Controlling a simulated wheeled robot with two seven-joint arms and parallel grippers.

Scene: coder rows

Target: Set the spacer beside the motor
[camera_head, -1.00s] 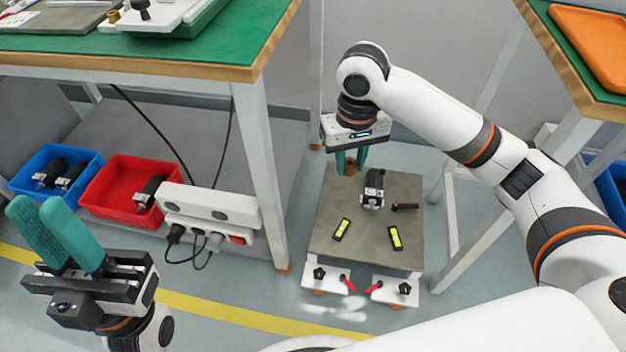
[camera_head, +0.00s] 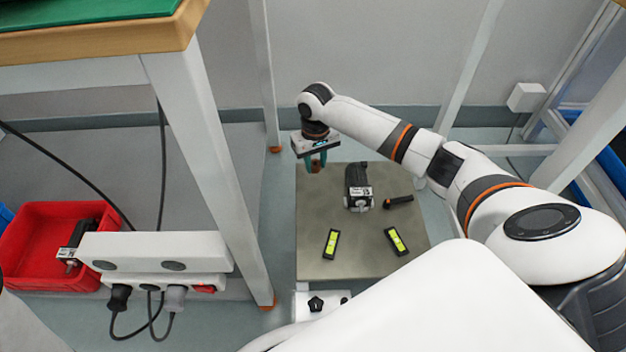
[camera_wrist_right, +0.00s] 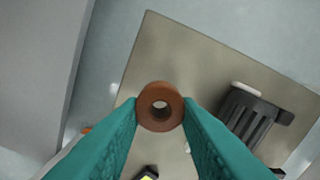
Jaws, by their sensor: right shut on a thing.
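The spacer (camera_wrist_right: 150,118) is a brown ring with a round hole, gripped between the teal fingers of my right gripper (camera_wrist_right: 160,112) in the right wrist view. In the head view my right gripper (camera_head: 315,162) is over the far left part of the grey-brown plate (camera_head: 315,220), with the spacer (camera_head: 315,168) at its tips. I cannot tell whether the spacer touches the plate. The motor (camera_head: 358,185), black with a light labelled end, lies on the plate to the right of the gripper. It also shows at the right in the wrist view (camera_wrist_right: 250,115). My left gripper is out of view.
Two black pieces with yellow-green faces (camera_head: 331,243) (camera_head: 397,241) lie at the front of the plate. A small black part (camera_head: 398,201) lies right of the motor. A table leg (camera_head: 215,170) and a power strip (camera_head: 150,250) stand left. A red bin (camera_head: 35,235) is further left.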

